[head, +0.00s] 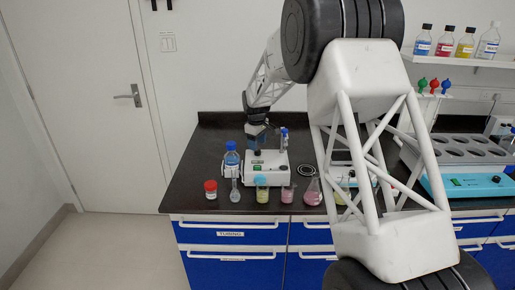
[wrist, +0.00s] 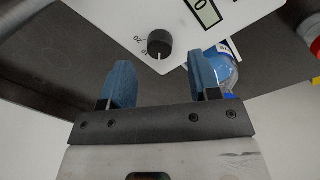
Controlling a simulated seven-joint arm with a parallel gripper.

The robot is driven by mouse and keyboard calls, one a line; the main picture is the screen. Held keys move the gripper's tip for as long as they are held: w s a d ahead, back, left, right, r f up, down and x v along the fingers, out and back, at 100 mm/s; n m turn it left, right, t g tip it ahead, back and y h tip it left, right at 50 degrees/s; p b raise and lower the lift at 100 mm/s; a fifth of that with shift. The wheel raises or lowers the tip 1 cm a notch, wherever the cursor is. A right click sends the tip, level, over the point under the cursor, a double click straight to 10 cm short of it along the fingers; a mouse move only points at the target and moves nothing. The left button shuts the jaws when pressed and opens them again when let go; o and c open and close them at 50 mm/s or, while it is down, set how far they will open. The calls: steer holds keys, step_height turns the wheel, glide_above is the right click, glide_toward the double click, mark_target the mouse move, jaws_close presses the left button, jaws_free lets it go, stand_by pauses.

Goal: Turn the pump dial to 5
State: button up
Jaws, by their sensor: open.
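The pump (head: 268,172) is a white box on the dark bench in the head view, with a small green switch on its front. In the wrist view, its white panel (wrist: 178,18) shows the round black dial (wrist: 160,43) near a corner, with printed scale marks beside it. The dial setting is too small to read surely. A display (wrist: 203,12) on the panel is partly cut off and shows a 0. My gripper (wrist: 166,82) is open and empty, its blue fingers apart, with the dial beyond the gap between them. In the head view my gripper (head: 257,142) is above the pump's left part.
A blue-capped bottle (head: 232,158) stands just left of the pump and shows close to one finger in the wrist view (wrist: 222,72). A red-capped jar (head: 210,189) and several small flasks line the bench front. A shelf of bottles (head: 467,59) is at the upper right.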

steer(key=shift+s+r, duration=0.1)
steer(key=shift+r, duration=2)
steer(key=shift+s+r, duration=0.15)
steer(key=s+d+r+m, duration=0.2)
steer(key=s+d+r, duration=0.25)
steer(key=s, duration=0.45)
steer(key=s+d+r+m+t, duration=0.15)
steer(key=s+d+r, duration=0.3)
steer(key=s, duration=0.55)
steer(key=s+d+r+m+g, duration=0.1)
steer(key=s+d+r+m, duration=0.1)
steer(key=s+d+r, duration=0.5)
steer(key=s+d+f+m, duration=0.1)
steer(key=s+f+m, duration=0.1)
steer(key=s, duration=1.5)
steer(key=s+d+f+m+t, duration=0.1)
steer(key=s+d+f+m, duration=0.1)
steer(key=s, duration=1.6)
steer(key=shift+d+f+m, duration=0.15)
steer(key=shift+f+m, duration=0.7)
steer(key=shift+m, duration=0.2)
